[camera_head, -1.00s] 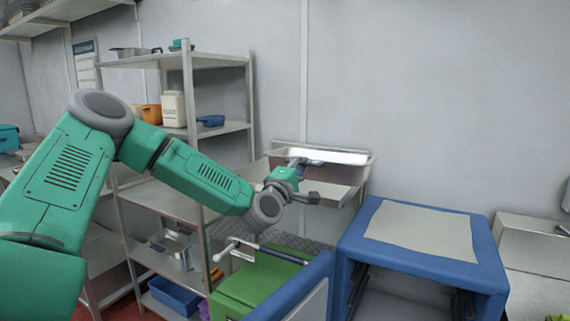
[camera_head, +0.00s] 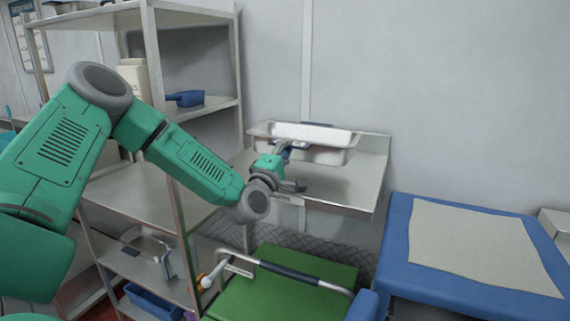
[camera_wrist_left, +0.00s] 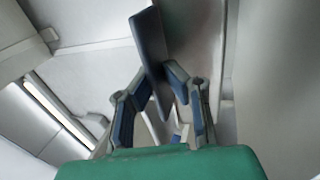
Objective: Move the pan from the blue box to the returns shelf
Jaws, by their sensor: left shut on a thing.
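The silver rectangular pan (camera_head: 320,154) is in the head view at the wall-mounted metal returns shelf (camera_head: 345,190), which carries a small label on its front edge. My left gripper (camera_head: 287,148) is shut on the pan's near left side. The pan looks roughly level over the shelf; I cannot tell whether its base touches it. In the left wrist view my left gripper (camera_wrist_left: 164,100) has its fingers around a dark thin edge, probably part of the pan. The blue box (camera_head: 395,235) stands right of the shelf, a pale mat on top. My right gripper is not in view.
A metal rack (camera_head: 215,103) stands at the left with a blue scoop (camera_head: 186,98), a white container (camera_head: 134,76) and a lower metal tray (camera_head: 150,242). A green cart (camera_head: 290,295) with a bar handle is below the shelf. The shelf's right part is bare.

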